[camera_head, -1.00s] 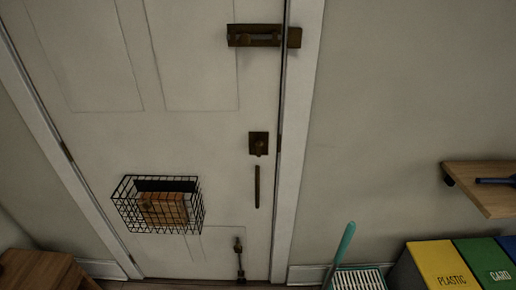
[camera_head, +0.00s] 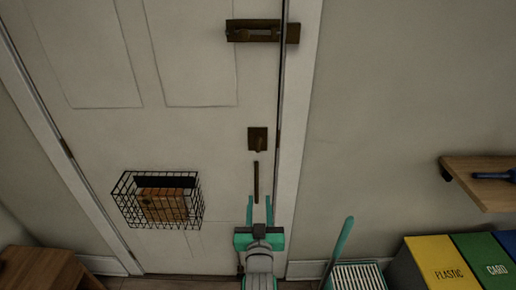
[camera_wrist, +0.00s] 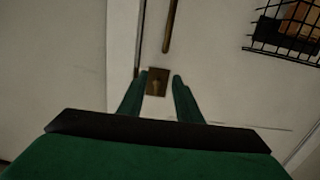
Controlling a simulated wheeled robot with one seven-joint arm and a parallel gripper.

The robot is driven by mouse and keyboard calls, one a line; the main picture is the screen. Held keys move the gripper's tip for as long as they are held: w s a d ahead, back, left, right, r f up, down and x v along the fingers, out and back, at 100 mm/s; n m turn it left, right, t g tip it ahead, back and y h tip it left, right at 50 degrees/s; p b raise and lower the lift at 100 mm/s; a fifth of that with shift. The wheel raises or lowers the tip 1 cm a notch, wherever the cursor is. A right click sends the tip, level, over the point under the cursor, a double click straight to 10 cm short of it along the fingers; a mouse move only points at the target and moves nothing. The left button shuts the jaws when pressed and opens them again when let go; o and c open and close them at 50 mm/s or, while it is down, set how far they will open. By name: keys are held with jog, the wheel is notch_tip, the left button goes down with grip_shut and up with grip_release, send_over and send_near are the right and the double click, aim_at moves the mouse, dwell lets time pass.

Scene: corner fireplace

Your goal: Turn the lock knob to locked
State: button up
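The lock knob is small and dark on a square brass plate (camera_head: 258,136) near the right edge of the white door; its turn position is too small to tell. The plate also shows in the wrist view (camera_wrist: 157,85), between and beyond my fingertips. My gripper (camera_head: 259,202) is green, open and empty. In the head view its fingers point up, below the plate and over the lower end of the vertical pull handle (camera_head: 256,180). In the wrist view the fingers (camera_wrist: 160,76) stand apart, and I see no contact with the knob.
A brass slide latch (camera_head: 262,31) crosses the door edge higher up. A wire basket (camera_head: 123,203) hangs on the door at left. At right are a wooden shelf (camera_head: 487,187), labelled bins (camera_head: 437,252) and a teal-handled broom (camera_head: 342,240). A wooden stool or table (camera_head: 45,268) stands lower left.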

send_near(258, 144)
jog(key=s, duration=0.2)
jog(key=w, duration=1.1)
jog(key=shift+w+f, duration=0.1)
jog(key=shift+f, duration=0.05)
grip_shut()
